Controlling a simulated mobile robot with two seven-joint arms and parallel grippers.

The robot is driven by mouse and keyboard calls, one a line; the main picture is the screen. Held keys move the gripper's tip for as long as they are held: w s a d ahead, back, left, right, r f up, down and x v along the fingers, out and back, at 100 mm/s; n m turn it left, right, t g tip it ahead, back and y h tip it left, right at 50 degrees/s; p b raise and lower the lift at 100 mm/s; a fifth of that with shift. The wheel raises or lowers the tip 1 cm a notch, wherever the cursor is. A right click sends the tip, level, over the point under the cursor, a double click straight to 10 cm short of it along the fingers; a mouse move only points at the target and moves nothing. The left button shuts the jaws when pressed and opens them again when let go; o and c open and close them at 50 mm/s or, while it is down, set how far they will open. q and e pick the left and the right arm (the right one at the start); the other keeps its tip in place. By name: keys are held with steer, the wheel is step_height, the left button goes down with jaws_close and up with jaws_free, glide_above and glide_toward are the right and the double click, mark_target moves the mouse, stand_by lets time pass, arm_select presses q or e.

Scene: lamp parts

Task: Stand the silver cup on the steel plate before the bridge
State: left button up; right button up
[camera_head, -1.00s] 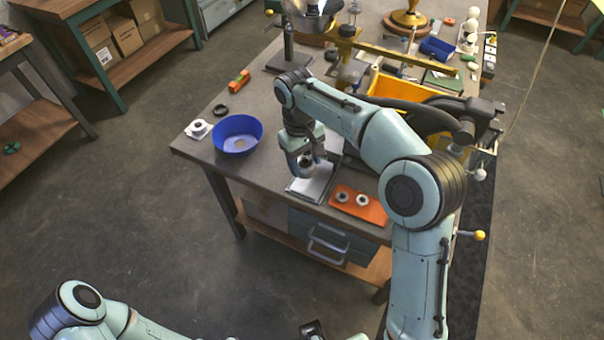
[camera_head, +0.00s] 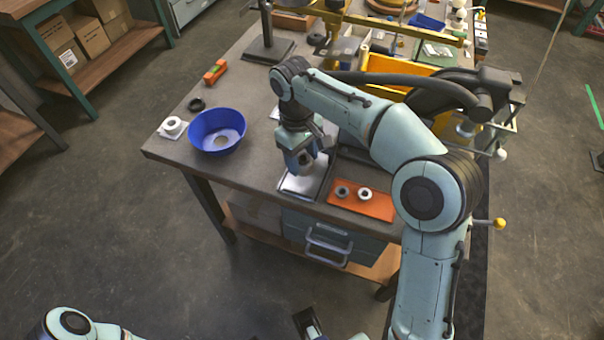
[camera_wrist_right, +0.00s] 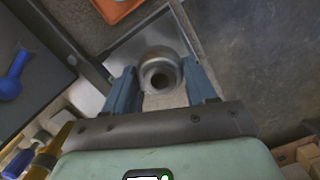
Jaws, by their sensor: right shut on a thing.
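The silver cup (camera_wrist_right: 160,72) is between the fingers of my right gripper (camera_wrist_right: 163,88) in the right wrist view. Its round mouth faces that camera. The right gripper (camera_head: 304,160) is shut on it, over the steel plate (camera_head: 297,186) near the table's front edge. The plate also shows beyond the cup in the wrist view (camera_wrist_right: 122,48). I cannot tell whether the cup touches the plate. I cannot make out the bridge for certain; my right arm covers much of the table behind the plate. A dark end part of mine (camera_head: 308,323) shows at the bottom edge; its jaws cannot be read.
An orange mat (camera_head: 375,204) with two small rings lies right of the plate. A blue bowl (camera_head: 217,132) stands to the left, beside a white piece (camera_head: 172,127). A yellow bin (camera_head: 385,65) and a dark stand (camera_head: 268,45) are farther back. The table between bowl and plate is clear.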

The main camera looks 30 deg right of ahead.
mark_target(302, 181)
steer(key=shift+f+b, duration=0.55)
steer(key=shift+f, duration=2.35)
steer(key=shift+f, duration=0.1)
steer(key=o, duration=1.1)
steer(key=shift+c, duration=0.2)
steer(key=r+p, duration=0.1)
steer(key=r, duration=0.3)
steer(key=w+r+p, duration=0.1)
steer(key=r, duration=0.3)
steer(key=r+p, duration=0.1)
steer(key=r, duration=0.3)
steer(key=shift+w+a+r+p, duration=0.1)
steer(key=shift+w+a+p, duration=0.15)
steer(key=shift+p, duration=0.05)
